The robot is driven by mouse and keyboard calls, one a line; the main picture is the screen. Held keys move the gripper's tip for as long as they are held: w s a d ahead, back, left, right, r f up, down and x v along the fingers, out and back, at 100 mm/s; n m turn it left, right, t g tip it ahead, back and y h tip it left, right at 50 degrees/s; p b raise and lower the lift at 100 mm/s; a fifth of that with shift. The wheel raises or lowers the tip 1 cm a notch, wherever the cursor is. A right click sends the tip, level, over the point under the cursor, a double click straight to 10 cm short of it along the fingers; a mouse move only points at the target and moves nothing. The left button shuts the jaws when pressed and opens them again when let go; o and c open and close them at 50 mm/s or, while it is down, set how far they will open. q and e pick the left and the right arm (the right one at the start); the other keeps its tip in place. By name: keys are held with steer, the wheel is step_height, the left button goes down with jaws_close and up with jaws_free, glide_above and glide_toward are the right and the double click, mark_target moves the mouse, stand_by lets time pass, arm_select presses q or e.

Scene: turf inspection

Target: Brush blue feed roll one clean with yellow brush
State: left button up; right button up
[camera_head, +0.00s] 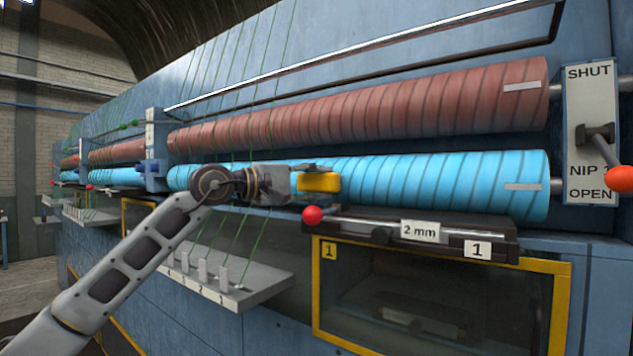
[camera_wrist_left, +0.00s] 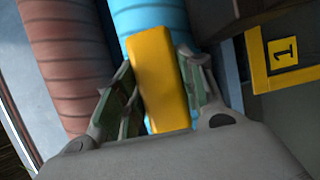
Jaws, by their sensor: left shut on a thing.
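The blue feed roll (camera_head: 440,182) runs lengthwise along the machine below a red-brown roll, with dark spiral grooves around it. It also shows in the left wrist view (camera_wrist_left: 146,18). My left gripper (camera_head: 300,183) is in front of the blue roll, left of its middle. It is shut on the yellow brush (camera_head: 319,182), which shows between its fingers in the left wrist view (camera_wrist_left: 158,80). The brush overlaps the blue roll in both views; I cannot tell whether it touches. Its bristles are hidden. My right gripper is not in view.
The red-brown roll (camera_head: 380,105) lies just above. A red ball knob (camera_head: 313,215) and a bar marked 2 mm (camera_head: 420,230) sit below the blue roll. A lever with an orange knob (camera_head: 619,179) is at the right, on the SHUT/OPEN plate. Green strands run down to a tray (camera_head: 255,282).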

arm_select(q)
steer(key=shift+s+a, duration=0.1)
steer(key=shift+s+a+f+b, duration=0.1)
steer(key=shift+s+a+b, duration=0.75)
steer(key=shift+s+b, duration=0.3)
steer(key=shift+s+a+b, duration=0.4)
steer(key=shift+s, duration=0.2)
steer(key=shift+s+a+b, duration=0.35)
steer(key=shift+s+a, duration=0.05)
steer(key=shift+s, duration=0.2)
steer(key=shift+s+a, duration=0.1)
steer(key=shift+s+a+b, duration=0.8)
steer(key=shift+s+a, duration=0.05)
steer(key=shift+s, duration=0.25)
